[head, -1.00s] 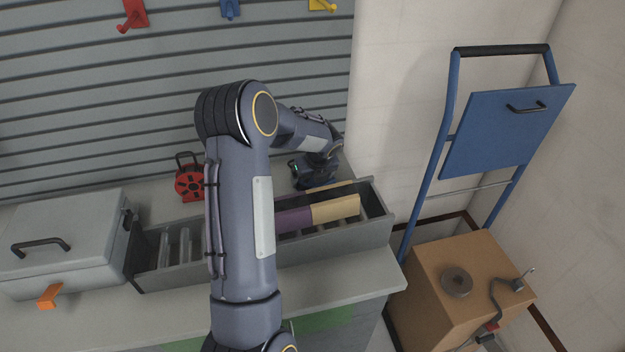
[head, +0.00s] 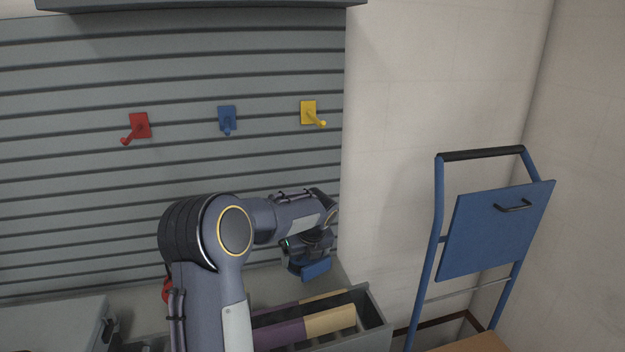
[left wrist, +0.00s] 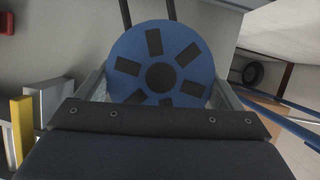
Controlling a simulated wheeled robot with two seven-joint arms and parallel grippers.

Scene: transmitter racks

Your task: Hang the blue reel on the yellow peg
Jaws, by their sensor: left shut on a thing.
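The blue reel (head: 317,268) hangs from my left gripper (head: 308,250) above the back right of the bench, in the head view. In the left wrist view the reel (left wrist: 171,58) shows its round slotted face, just beyond the dark gripper body. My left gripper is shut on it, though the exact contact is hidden. The yellow peg (head: 309,112) is on the slatted wall, well above the gripper, and is empty. It sticks out toward me and to the right. My right gripper is not in view.
A blue peg (head: 227,118) and a red peg (head: 138,126) are left of the yellow one, both empty. A divided tray (head: 374,325) stands below the gripper. My left arm mostly hides a red reel (head: 167,291). A blue cart (head: 490,232) stands at right.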

